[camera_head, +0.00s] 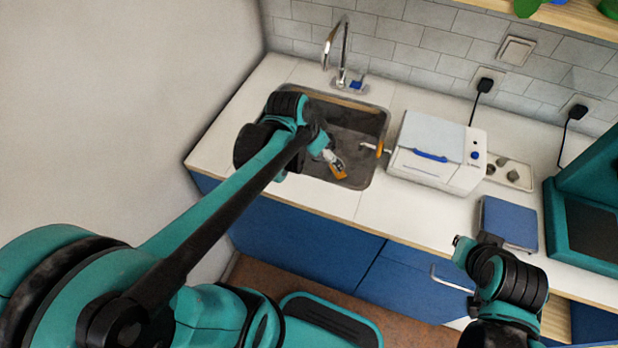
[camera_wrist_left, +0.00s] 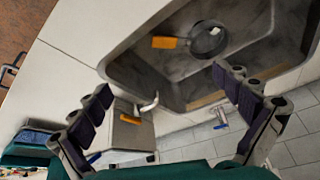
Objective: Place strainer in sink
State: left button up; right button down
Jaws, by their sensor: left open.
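The sink (camera_head: 366,118) is a grey basin set in the white counter at the back left. What looks like the strainer (camera_wrist_left: 209,40) lies in the basin in the left wrist view, a round dark ring with an orange piece (camera_wrist_left: 165,42) beside it. In the head view only an orange part (camera_head: 338,171) shows clearly, partly hidden by my left gripper. My left gripper (camera_head: 326,152) is over the sink with its fingers spread wide and nothing between them, as the left wrist view (camera_wrist_left: 165,98) shows. My right gripper (camera_head: 466,246) is in front of the counter, its fingers unclear.
A faucet (camera_head: 340,60) stands behind the sink. A white box-like appliance (camera_head: 437,150) stands right of it, with a small orange-tipped piece (camera_head: 379,148) near the basin's right rim. A blue flat item (camera_head: 508,222) lies farther right. Bare counter (camera_head: 400,215) lies in front of the appliance.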

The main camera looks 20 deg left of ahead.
pick_arm(q)
jog(key=s+d+r+n+t+y, duration=0.1)
jog(key=s+n, duration=0.3)
jog(key=s, duration=0.7)
jog(key=shift+r+t, duration=0.55)
jog(key=shift+t, duration=0.15)
